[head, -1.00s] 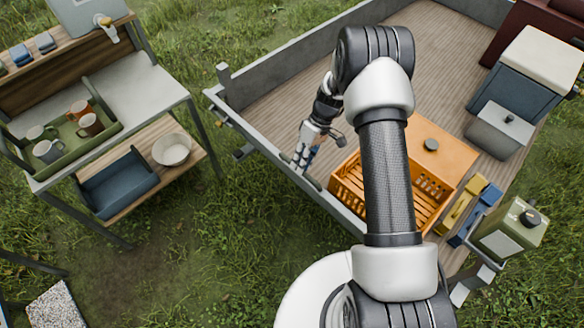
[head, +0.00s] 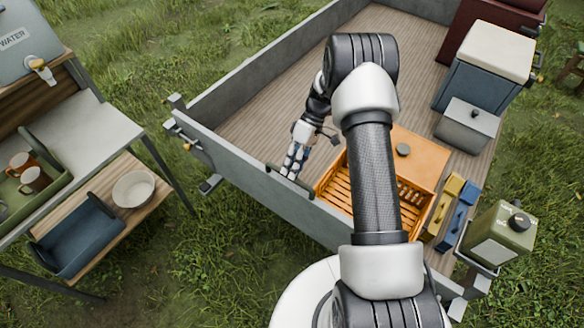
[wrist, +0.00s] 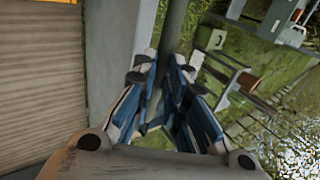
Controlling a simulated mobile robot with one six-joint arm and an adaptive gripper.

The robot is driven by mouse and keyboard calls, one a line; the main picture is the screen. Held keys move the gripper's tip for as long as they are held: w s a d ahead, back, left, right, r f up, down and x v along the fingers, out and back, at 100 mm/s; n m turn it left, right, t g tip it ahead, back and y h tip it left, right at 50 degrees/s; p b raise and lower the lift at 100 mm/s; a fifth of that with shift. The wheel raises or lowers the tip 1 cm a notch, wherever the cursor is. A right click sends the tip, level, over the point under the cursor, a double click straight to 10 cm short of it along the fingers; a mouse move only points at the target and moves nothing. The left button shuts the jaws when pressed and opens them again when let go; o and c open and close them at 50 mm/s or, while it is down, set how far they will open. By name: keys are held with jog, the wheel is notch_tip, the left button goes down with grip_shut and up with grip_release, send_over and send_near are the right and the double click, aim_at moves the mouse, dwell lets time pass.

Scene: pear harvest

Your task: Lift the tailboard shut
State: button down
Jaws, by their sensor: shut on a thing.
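The tailboard (head: 235,165) is the grey panel along the near end of the trailer. It stands raised, its outer face showing. At its left end a gap shows between it and the side wall's corner post, so it leans a little outward. A dark handle (head: 272,168) sits on its top edge. My gripper (head: 290,172) reaches over the bed from inside and is at this handle, its fingertips partly behind the edge. In the wrist view my blue-padded fingers (wrist: 165,115) close around a grey bar; the exact contact is hidden.
An orange crate (head: 330,190) stands in the bed just right of my gripper. The side wall (head: 265,60) bounds the bed's far left. A bench (head: 90,130) with a bowl and blue tray stands on the grass at left. Grass lies clear between bench and tailboard.

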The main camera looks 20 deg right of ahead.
jog(key=shift+s+d+f, duration=0.15)
jog(key=shift+d+f, duration=0.05)
jog(key=shift+f, duration=0.45)
jog(key=shift+s+d+f, duration=0.1)
jog(key=shift+d+f, duration=0.1)
jog(key=shift+f, duration=0.4)
jog(key=c, duration=2)
grip_release()
jog(key=o, duration=0.3)
jog(key=shift+w+d+f, duration=0.15)
jog(key=shift+w, duration=0.25)
jog(key=shift+o, duration=0.7)
jog(key=shift+w+r, duration=0.1)
jog(key=shift+r, duration=0.1)
jog(key=shift+w+r, duration=0.15)
jog(key=shift+r, duration=0.05)
jog(key=v, duration=1.1)
jog(key=shift+r, duration=0.45)
